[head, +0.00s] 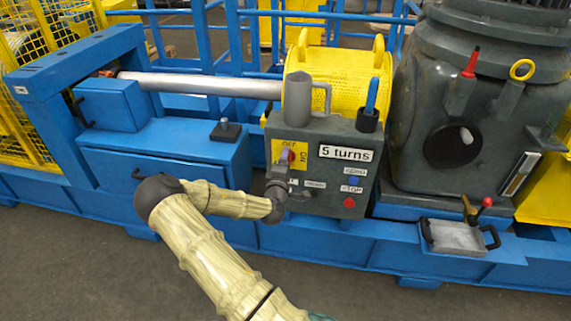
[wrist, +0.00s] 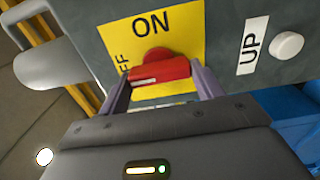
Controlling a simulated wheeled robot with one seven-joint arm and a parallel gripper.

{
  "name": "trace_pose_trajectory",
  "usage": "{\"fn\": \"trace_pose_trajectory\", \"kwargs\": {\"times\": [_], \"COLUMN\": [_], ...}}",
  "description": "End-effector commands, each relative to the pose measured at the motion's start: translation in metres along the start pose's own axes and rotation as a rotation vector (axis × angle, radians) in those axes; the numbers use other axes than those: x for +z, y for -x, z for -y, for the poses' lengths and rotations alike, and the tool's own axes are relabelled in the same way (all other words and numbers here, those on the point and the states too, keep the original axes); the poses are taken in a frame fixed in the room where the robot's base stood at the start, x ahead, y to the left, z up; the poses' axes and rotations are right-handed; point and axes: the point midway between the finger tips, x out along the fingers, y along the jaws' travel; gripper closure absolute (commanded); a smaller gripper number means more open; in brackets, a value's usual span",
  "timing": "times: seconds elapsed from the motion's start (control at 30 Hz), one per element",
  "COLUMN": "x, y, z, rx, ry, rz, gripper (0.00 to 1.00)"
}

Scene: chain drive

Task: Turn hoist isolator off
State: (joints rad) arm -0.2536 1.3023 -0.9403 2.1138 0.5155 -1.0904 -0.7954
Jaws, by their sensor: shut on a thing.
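The hoist isolator is a red rotary handle (wrist: 160,73) on a yellow plate (wrist: 180,30) marked ON and OFF. In the wrist view the handle's bar lies roughly level, ON is above it and OFF, partly hidden, is at the left. In the head view the yellow plate (head: 279,151) is at the upper left of a grey control box (head: 335,190), with OFF at top and ON at right. My gripper (wrist: 160,80) has one purple finger at each end of the red bar and is shut on it. In the head view my gripper (head: 288,158) covers most of the handle.
The box also carries a "5 turns" label (head: 346,153), a blue button (head: 354,181) and a red button (head: 349,202). A white button (wrist: 287,45) labelled UP is beside the plate. A grey mug-like part (head: 307,97) and a blue-handled tool (head: 370,100) stand above.

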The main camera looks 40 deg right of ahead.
Motion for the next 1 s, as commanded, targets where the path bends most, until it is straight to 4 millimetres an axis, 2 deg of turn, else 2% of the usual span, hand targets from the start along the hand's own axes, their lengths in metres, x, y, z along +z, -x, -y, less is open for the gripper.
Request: {"fn": "trace_pose_trajectory", "kwargs": {"times": [0.03,0.1,0.13,0.43,0.57,0.67,1.0], "x": [0.0,0.0,0.0,0.0,-0.001,-0.001,-0.001], "y": [0.001,0.001,0.001,0.001,0.009,0.022,0.089], "z": [0.002,0.001,0.001,0.001,0.001,0.001,0.001], "rx": [-0.004,-0.003,-0.003,-0.002,-0.002,-0.003,-0.004], "ry": [0.004,0.003,0.003,0.001,0.001,0.001,0.004], "rz": [0.0,0.0,0.0,0.0,-0.001,-0.001,-0.002], "gripper": [0.29,0.15,0.13,0.13,0.13,0.13,0.13]}}
